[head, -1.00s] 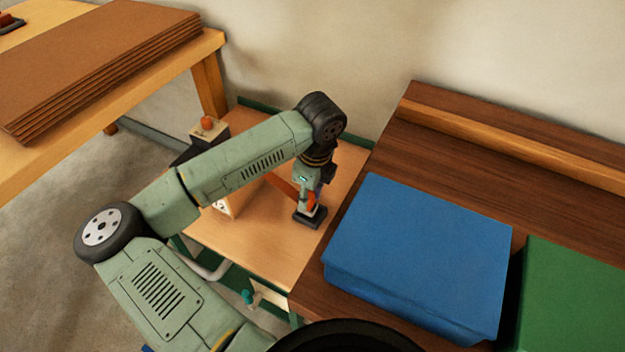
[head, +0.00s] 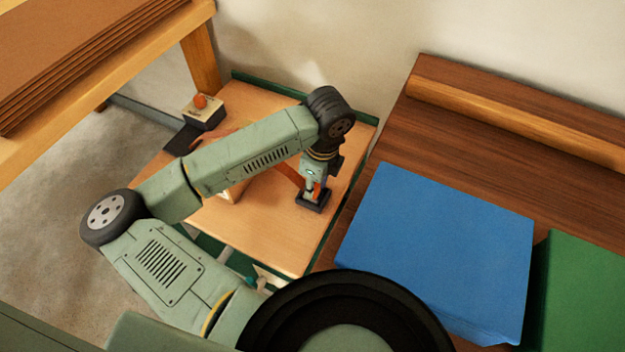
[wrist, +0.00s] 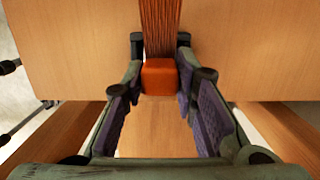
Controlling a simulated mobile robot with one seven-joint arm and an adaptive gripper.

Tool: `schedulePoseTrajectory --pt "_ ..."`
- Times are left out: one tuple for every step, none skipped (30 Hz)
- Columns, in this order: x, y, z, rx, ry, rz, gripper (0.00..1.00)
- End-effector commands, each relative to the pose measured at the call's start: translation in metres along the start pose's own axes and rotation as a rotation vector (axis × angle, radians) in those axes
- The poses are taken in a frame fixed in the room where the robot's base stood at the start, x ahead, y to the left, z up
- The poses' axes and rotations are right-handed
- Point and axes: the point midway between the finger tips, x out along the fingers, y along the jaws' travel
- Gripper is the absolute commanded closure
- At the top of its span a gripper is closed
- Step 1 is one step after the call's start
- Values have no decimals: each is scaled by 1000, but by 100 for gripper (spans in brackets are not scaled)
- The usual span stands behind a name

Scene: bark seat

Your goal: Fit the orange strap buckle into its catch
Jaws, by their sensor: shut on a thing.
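In the wrist view the orange buckle (wrist: 161,77) sits between the tips of my gripper (wrist: 161,62), which is shut on it. A reddish-brown strap (wrist: 160,25) runs from the buckle to the top of the picture. In the head view my gripper (head: 313,195) points down over the light wooden bench top, with a bit of orange at its tip. The strap (head: 288,173) runs from there up to the left, partly behind my arm. A dark square piece shows at the gripper's lower end; I cannot tell whether it is fingertips or catch. I cannot make out the catch for certain.
A blue box (head: 440,245) and a green one (head: 590,295) stand on the dark table at right. Brown sheets (head: 90,50) lie on the left table.

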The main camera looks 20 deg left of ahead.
Motion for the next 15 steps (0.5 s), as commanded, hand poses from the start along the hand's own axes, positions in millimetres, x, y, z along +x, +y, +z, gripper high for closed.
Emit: schedulePoseTrajectory --pt "0 0 0 0 0 0 100" --pt "1 0 0 0 0 0 100" --pt "2 0 0 0 0 0 100" --pt "3 0 0 0 0 0 100" --pt "4 0 0 0 0 0 100" --pt "4 0 0 0 0 0 100" --pt "5 0 0 0 0 0 100" --pt "6 0 0 0 0 0 100" --pt "6 0 0 0 0 0 100" --pt "7 0 -1 0 -1 0 100" --pt "8 0 -1 0 -1 0 100" --pt "8 0 -1 0 -1 0 100" --pt "8 0 -1 0 0 0 73" --pt "7 0 -1 0 0 0 71" --pt "7 0 -1 0 0 0 68"
